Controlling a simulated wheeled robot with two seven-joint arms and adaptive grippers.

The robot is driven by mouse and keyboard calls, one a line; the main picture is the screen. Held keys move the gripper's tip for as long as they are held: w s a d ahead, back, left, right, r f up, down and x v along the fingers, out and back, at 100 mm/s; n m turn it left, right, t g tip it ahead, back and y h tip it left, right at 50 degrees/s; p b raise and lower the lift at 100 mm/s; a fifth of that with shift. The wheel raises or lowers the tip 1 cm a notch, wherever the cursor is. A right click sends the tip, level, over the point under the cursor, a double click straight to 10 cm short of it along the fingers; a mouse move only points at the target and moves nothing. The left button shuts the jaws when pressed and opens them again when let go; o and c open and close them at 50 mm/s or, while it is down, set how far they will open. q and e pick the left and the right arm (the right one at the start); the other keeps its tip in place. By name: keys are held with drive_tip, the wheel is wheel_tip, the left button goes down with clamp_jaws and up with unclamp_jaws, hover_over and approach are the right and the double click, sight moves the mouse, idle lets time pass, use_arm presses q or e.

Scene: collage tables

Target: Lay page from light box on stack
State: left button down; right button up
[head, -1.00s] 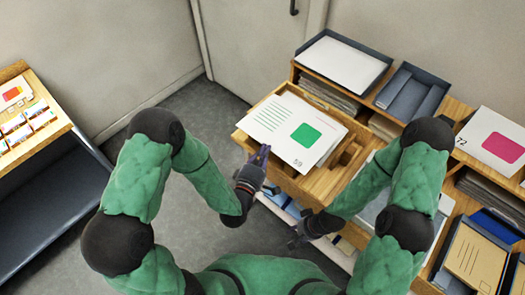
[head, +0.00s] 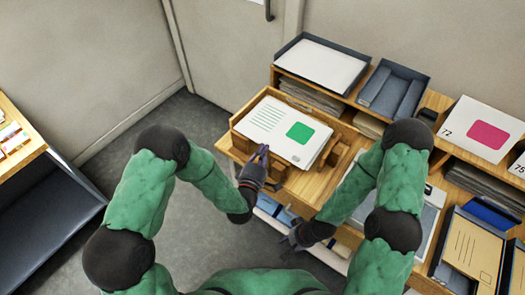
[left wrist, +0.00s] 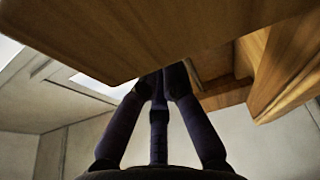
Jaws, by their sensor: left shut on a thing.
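The white page (head: 272,118) with green lines and a green square lies flat over a stack (head: 325,152) in a wooden holder with raised corner posts (head: 338,158). My left gripper (head: 263,153) is shut on the page's near left edge. In the left wrist view, my left fingers (left wrist: 160,80) point up beside a wooden board, and the held edge is hard to see. A pale grey-framed panel (head: 428,222), apparently the light box, is partly behind my right arm. My right gripper (head: 292,240) hangs low in front of the bench; its jaws are unclear.
Behind the holder stand a tray of white paper (head: 320,63) and an empty grey tray (head: 393,92). A page with a pink shape (head: 485,130) and a tray with a tan envelope (head: 472,250) are at right. Another table (head: 15,140) is at far left; floor between is clear.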

use_arm(q)
drive_tip(key=c, duration=1.3)
unclamp_jaws()
drive_tip(key=shift+c, duration=0.2)
drive_tip(key=v, duration=1.2)
